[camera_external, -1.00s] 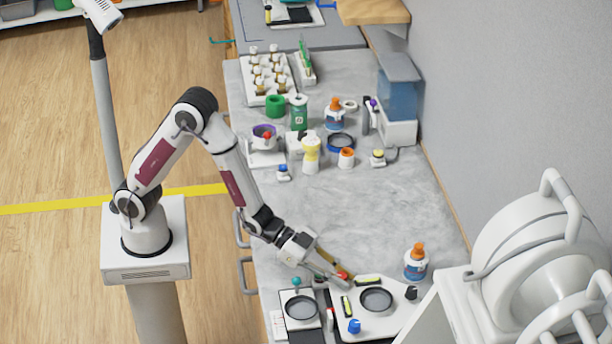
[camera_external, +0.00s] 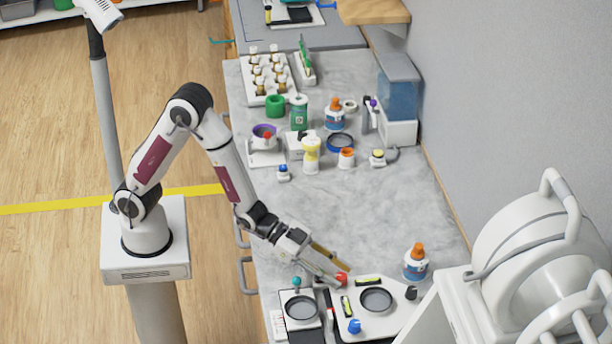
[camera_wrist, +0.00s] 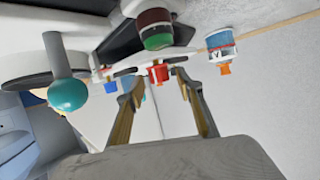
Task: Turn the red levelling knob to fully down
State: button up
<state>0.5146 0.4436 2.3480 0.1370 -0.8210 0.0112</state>
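The red levelling knob (camera_external: 342,279) stands at the far left corner of a white levelling plate (camera_external: 395,318). The plate also carries a blue knob (camera_external: 354,326), a black knob (camera_external: 411,292), two yellow-green bubble vials (camera_external: 368,282) and a round dark dish (camera_external: 376,299). My gripper (camera_external: 338,281) is low at the red knob. In the wrist view the red knob (camera_wrist: 158,74) appears between the tips of my gripper (camera_wrist: 159,84), with gaps on both sides. The fingers are apart. I cannot tell the knob's exact height setting.
A second plate with a round dish (camera_external: 301,308) and a teal ball-topped post (camera_external: 296,282) stands close on the left; the ball (camera_wrist: 67,95) looms in the wrist view. An orange-capped bottle (camera_external: 415,264) stands right. The large white magnet (camera_external: 530,250) is beyond. The counter's middle is clear.

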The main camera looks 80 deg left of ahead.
jog(key=shift+v, duration=2.85)
jog(key=shift+w+a+r, duration=0.1)
jog(key=shift+a+r, duration=0.2)
jog(key=shift+a, duration=0.3)
jog(key=s+a+r+n+g+y, duration=0.1)
jog(key=s+a+r+n+y, duration=0.15)
jog(key=a, duration=0.65)
jog(key=s+a+r+n+g+y, duration=0.1)
jog(key=s+a+r+n+y, duration=0.2)
jog(key=a, duration=0.6)
jog(key=s+a+r+n+g+y, duration=0.1)
jog(key=s+a, duration=0.3)
jog(key=s, duration=0.5)
jog(key=s+a+r+n+g+y, duration=0.1)
jog(key=s+a, duration=0.4)
jog(key=s, duration=0.5)
notch_tip(320, 180, up, 2)
jog(key=shift+a+r+g, duration=0.1)
jog(key=shift+a+g, duration=0.15)
jog(key=shift+g, duration=0.35)
